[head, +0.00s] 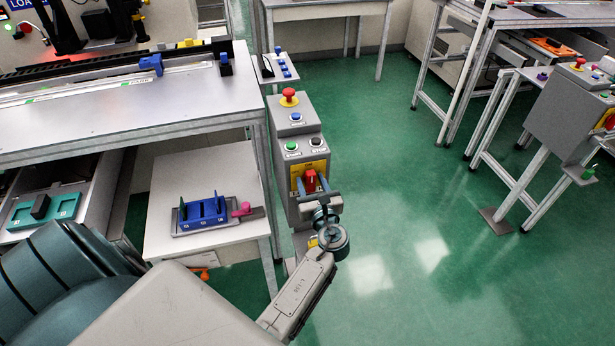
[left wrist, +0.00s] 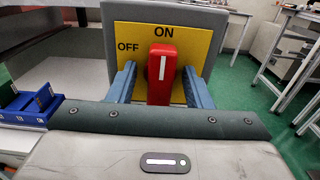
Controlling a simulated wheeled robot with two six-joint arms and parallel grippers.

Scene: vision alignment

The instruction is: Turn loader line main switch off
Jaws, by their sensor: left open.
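The main switch is a red rotary handle (left wrist: 161,75) on a yellow plate (left wrist: 203,40) marked ON at the top and OFF at the upper left. Its white line stands upright, pointing to ON. It also shows in the head view as a red handle (head: 311,180) low on the grey control post (head: 297,125). My left gripper (left wrist: 160,85) is open, with one blue-grey finger on each side of the handle. Gaps show between handle and fingers, and I cannot tell whether the tips touch the plate. My right gripper is not in view.
Above the switch are START (head: 291,146) and STOP (head: 317,141) buttons and a red emergency button (head: 289,93). A shelf with a blue rack (head: 204,211) stands close on the left. Another control post (head: 573,108) stands at the right. Green floor between is clear.

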